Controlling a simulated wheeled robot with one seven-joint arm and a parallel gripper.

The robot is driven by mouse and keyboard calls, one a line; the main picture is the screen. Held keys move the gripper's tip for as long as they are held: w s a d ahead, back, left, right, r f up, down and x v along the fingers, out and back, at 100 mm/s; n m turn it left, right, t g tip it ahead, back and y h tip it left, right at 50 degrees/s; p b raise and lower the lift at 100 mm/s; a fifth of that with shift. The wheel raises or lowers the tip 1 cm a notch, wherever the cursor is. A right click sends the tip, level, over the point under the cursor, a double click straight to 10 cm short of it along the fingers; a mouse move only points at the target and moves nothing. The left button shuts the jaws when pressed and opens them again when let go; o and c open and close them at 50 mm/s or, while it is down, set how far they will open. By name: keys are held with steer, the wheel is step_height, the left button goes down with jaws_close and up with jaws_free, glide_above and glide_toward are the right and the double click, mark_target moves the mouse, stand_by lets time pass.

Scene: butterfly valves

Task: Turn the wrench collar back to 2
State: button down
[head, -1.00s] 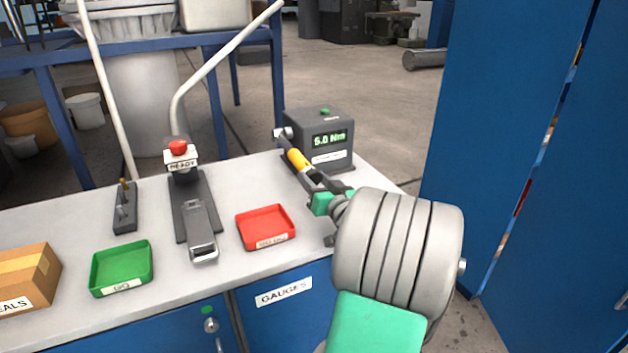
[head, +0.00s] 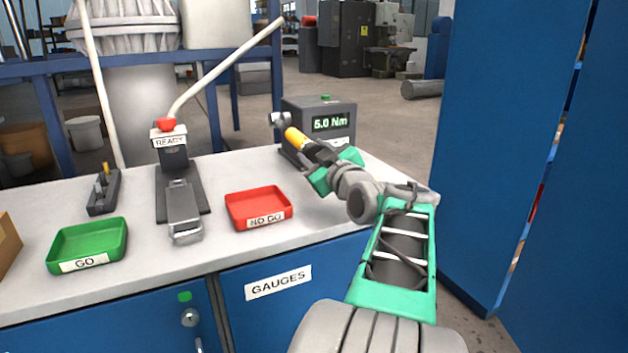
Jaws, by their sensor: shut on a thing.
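The torque wrench (head: 294,136) has a yellow band and a dark grip. Its head meets the front left side of the dark torque tester (head: 342,122), whose green display reads 5.0 Nm. My gripper (head: 333,166), with green fingers, is shut around the wrench's dark lower end, at the right of the bench. The collar and its scale are too small and too covered by my fingers to read.
The bench (head: 225,178) carries a red NO GO tray (head: 258,208), a green GO tray (head: 88,246) and a grey READY fixture (head: 182,200) with a red knob. A small dark stand (head: 104,192) is at the left. A tall blue cabinet (head: 505,130) stands close on the right.

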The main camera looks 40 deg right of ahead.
steer(key=n+b, duration=0.1)
steer(key=b, duration=0.2)
steer(key=f+n+b, duration=0.1)
steer(key=n+b, duration=0.1)
steer(key=b, duration=0.1)
steer(key=shift+f+n+b, duration=0.15)
steer(key=shift+n+b, duration=0.15)
steer(key=shift+b, duration=0.05)
steer(key=n+b, duration=0.2)
steer(key=b, duration=0.2)
steer(key=shift+n, duration=0.4)
steer(key=n+b, duration=0.2)
steer(key=b, duration=0.1)
steer(key=shift+r+n, duration=0.3)
steer(key=n, duration=0.2)
steer(key=shift+r+n+b, duration=0.2)
steer(key=shift+n+b, duration=0.1)
steer(key=shift+b, duration=0.05)
steer(key=n, duration=0.3)
steer(key=shift+n+t+h, duration=0.3)
steer(key=n, duration=0.4)
steer(key=shift+n, duration=0.4)
steer(key=n, duration=0.3)
steer(key=shift+r+n, duration=0.1)
steer(key=shift+n, duration=0.2)
steer(key=shift+n+t, duration=0.3)
steer(key=shift+n, duration=1.7)
